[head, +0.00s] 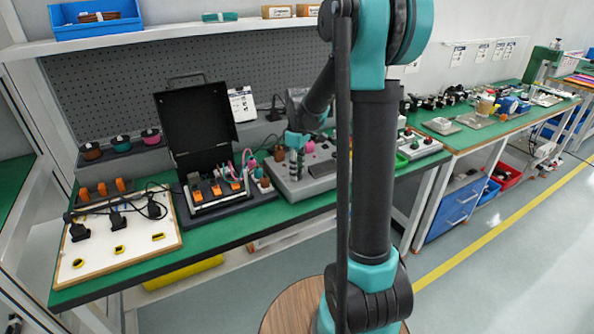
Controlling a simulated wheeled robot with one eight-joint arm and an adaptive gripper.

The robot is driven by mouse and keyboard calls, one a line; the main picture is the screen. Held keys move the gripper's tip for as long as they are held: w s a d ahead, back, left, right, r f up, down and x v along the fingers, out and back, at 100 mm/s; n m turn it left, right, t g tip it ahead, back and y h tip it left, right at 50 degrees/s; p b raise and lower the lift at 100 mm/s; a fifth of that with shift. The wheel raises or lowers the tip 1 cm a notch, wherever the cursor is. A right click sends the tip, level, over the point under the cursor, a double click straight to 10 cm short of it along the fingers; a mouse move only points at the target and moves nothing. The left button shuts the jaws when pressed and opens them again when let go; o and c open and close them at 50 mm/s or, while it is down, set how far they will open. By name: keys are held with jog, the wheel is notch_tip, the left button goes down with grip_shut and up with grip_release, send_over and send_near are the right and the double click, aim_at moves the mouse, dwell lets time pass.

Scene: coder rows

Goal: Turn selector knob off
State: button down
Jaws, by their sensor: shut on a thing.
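A grey control box (318,178) lies on the green bench, with several small controls on its top. My gripper (296,158) is small in the head view, lowered over the left part of this box. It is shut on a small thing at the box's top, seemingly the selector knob. The fingers cover the knob, so its shape and the way it points cannot be made out. A pink-red button (309,146) shows just right of the gripper. My arm crosses the picture in front of the box's right side.
An open black case (192,118) with orange parts stands left of the box. A white board (112,252) with plugs lies at the bench's left end. A shelf (190,36) runs above. Another bench (470,140) stands at right, beyond clear floor.

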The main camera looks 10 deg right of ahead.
jog(key=c, duration=1.2)
grip_release()
jog(key=shift+r, duration=0.1)
jog(key=r, duration=1.1)
jog(key=shift+w+d+r, duration=0.2)
jog(key=shift+w+r, duration=0.05)
jog(key=shift+r, duration=0.15)
